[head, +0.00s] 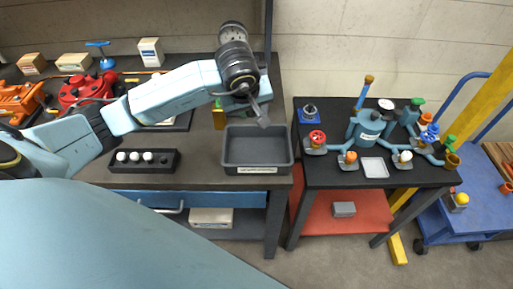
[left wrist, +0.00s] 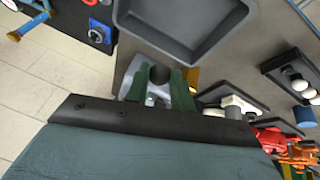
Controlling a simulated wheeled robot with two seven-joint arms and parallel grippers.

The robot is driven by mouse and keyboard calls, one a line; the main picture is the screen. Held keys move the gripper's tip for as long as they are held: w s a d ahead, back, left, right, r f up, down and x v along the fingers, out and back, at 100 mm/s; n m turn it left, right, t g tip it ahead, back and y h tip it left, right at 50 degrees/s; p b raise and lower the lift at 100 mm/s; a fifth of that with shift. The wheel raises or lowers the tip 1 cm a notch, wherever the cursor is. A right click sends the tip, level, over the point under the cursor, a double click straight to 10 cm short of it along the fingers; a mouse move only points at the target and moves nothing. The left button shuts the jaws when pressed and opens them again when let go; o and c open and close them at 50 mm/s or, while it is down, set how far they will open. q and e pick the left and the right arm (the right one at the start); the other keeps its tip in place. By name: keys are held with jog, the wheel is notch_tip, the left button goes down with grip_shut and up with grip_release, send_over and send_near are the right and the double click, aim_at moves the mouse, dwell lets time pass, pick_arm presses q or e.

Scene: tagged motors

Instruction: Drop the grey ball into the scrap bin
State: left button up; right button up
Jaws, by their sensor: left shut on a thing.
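The scrap bin (head: 241,170) is an open dark grey tray with a white label on its front, at the right end of the workbench. It looks empty in the head view. Its rim and floor also show at the top of the left wrist view (left wrist: 180,22). My left gripper (head: 263,121) is above the bin's back edge, pointing down. In the left wrist view its fingers (left wrist: 159,82) are shut on a dark grey ball (left wrist: 159,73), just beside the bin's rim. The ball cannot be made out in the head view. My right gripper is not in view.
A black holder (head: 168,168) with several white knobs lies left of the bin. A red motor (head: 85,90) and small boxes stand further left. Past a gap on the right, a black table (head: 330,180) carries a valve assembly (head: 368,128). A blue cart (head: 450,222) stands beyond.

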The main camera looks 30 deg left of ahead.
pick_arm(q)
notch_tip(320, 180, down, 5)
jog(key=b, duration=0.2)
jog(key=shift+f+b, duration=0.15)
jog(key=shift+b, duration=0.2)
jog(key=o, duration=1)
jog(key=shift+o, duration=0.2)
jog(key=v, duration=1.3)
jog(key=shift+r, duration=0.2)
